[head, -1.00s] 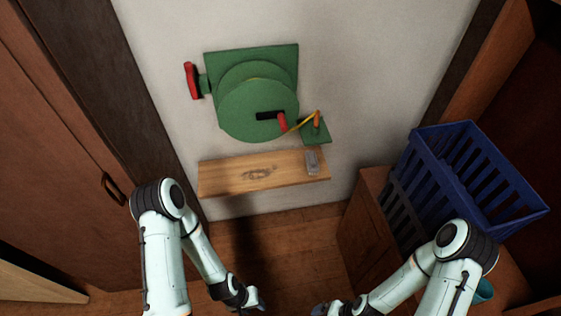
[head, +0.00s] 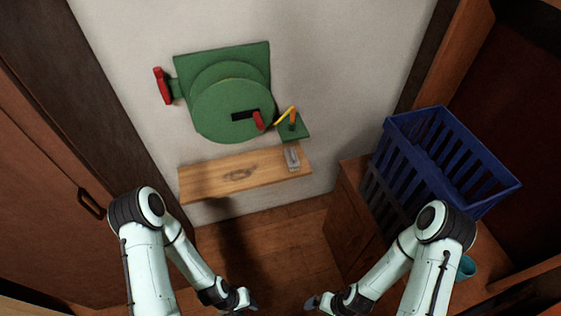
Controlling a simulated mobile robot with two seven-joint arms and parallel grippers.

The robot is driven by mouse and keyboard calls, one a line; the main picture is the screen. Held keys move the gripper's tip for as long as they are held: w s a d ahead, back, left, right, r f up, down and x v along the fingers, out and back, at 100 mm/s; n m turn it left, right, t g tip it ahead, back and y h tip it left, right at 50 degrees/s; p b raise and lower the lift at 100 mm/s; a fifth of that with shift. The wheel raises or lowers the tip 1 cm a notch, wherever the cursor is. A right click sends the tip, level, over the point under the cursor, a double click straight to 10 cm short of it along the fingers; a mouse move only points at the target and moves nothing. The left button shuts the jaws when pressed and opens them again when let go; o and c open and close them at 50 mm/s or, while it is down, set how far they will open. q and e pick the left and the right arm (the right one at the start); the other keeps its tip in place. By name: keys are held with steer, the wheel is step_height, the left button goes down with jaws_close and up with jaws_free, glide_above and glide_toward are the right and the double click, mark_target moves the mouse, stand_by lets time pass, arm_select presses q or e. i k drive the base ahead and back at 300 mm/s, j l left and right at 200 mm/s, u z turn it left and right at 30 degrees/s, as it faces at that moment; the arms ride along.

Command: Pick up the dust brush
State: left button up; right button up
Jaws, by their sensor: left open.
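I cannot make out a dust brush for certain in the head view. A small grey object (head: 292,157) lies on the right end of the wooden shelf (head: 215,179), too small to identify. My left gripper (head: 248,301) is at the bottom middle, open and empty, well below the shelf in the picture. My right gripper (head: 313,303) is to its right, pointing towards it and apart from it. Its jaws are too small to read.
A green round device (head: 232,108) with red handles is on the pale wall above the shelf. A blue slatted basket (head: 450,160) stands on a wooden cabinet (head: 350,220) at right, near a teal cup (head: 466,267). Brown doors (head: 45,190) are at left. Floor between is clear.

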mark_target(293, 161)
steer(key=i+l+u, duration=0.1)
steer(key=i+u, duration=0.25)
steer(key=i+l+u, duration=0.15)
steer(key=i+u, duration=0.25)
steer(key=i+l+u, duration=0.35)
steer(key=k+j, duration=0.1)
